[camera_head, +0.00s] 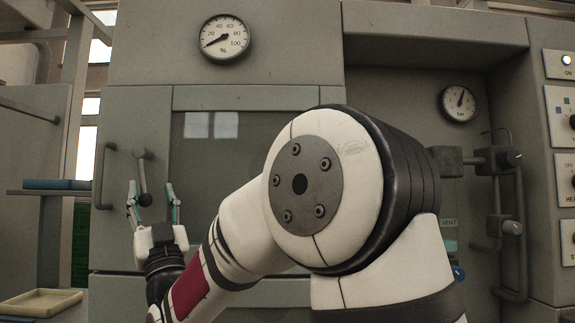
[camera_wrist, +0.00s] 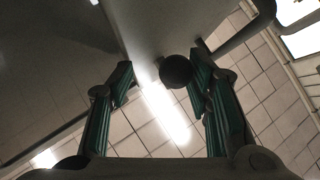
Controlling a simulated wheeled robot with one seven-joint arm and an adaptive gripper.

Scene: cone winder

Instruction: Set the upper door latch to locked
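The upper door latch, as I take it, is a small dark lever (camera_head: 141,172) at the left edge of the grey door (camera_head: 215,150). Its pivot is at the top and the arm hangs nearly straight down to a dark ball knob (camera_head: 145,199). My gripper (camera_head: 152,190) points up in front of it, with its two green-lined fingers apart on either side of the knob. In the wrist view the round black knob (camera_wrist: 176,71) shows between the open fingertips (camera_wrist: 163,66), closer to the right finger. I cannot tell whether they touch. No latch label is readable.
A bar handle (camera_head: 105,176) stands just left of the lever. Pipes and a valve (camera_head: 497,160) are at the right, beside a control panel (camera_head: 563,130). Two dial gauges show, one above the door (camera_head: 224,38). A tray (camera_head: 40,302) lies lower left.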

